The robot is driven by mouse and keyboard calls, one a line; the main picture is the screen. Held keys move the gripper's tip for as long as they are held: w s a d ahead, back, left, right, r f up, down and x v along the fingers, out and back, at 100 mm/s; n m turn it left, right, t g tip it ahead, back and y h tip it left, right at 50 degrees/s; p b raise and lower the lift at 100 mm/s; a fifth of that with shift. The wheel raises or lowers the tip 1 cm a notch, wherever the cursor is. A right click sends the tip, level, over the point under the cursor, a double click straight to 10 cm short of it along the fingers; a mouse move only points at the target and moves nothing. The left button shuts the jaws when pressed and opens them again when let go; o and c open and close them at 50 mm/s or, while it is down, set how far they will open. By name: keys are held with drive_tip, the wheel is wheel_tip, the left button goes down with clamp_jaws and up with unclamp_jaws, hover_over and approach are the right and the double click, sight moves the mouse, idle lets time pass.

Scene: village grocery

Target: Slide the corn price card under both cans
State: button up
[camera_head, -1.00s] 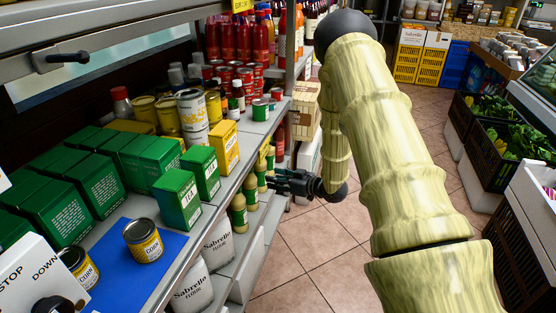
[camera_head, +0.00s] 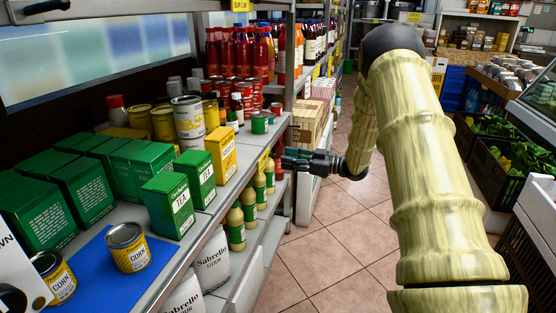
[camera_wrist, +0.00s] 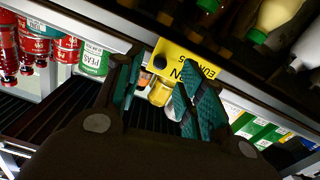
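Two corn cans with yellow labels stand upright at the near left in the head view: one on the blue mat (camera_head: 100,290), the right can (camera_head: 127,248), and the left can (camera_head: 55,278) by its left edge. A yellow price card (camera_wrist: 196,68) with dark print, upside down in the wrist view, sits at the shelf's front edge; its wording is only partly readable. It also shows in the head view (camera_head: 263,160). My gripper (camera_wrist: 160,72) is open, with its fingers apart and the card just beyond the tips. I cannot tell whether they touch it.
Green tea boxes (camera_head: 168,205) and a yellow box (camera_head: 221,152) stand on the shelf between my gripper and the cans. Bottles (camera_head: 236,225) and flour bags (camera_head: 212,262) fill the lower shelf. The tiled aisle (camera_head: 320,255) is clear.

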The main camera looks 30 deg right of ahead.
sight(268, 161)
drive_tip(key=shift+b+x, duration=0.3)
drive_tip(key=shift+x, duration=2.1)
drive_tip(key=shift+c, duration=0.3)
clamp_jaws()
